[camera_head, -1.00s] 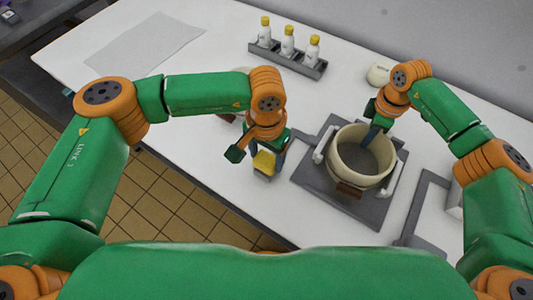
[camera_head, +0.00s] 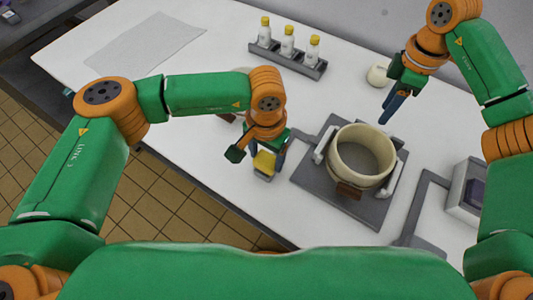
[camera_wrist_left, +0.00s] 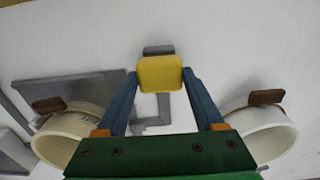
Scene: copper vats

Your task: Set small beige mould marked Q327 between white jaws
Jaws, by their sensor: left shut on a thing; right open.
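A beige round mould (camera_head: 362,165) with a brown tab stands on a grey plate (camera_head: 313,179), between a left white jaw (camera_head: 321,147) and a right white jaw (camera_head: 393,178). I cannot read its marking. It also shows at the left of the left wrist view (camera_wrist_left: 60,138). My left gripper (camera_head: 264,158) is shut on a yellow block (camera_wrist_left: 160,73), left of the plate. My right gripper (camera_head: 386,117) is open and empty, above and behind the mould, clear of it.
A second beige mould (camera_wrist_left: 262,130) with a brown tab is mostly hidden behind my left arm in the head view. A grey rack (camera_head: 287,62) holds white bottles with yellow caps. A small cream pot (camera_head: 378,75) stands behind. A grey device (camera_head: 466,190) stands at right.

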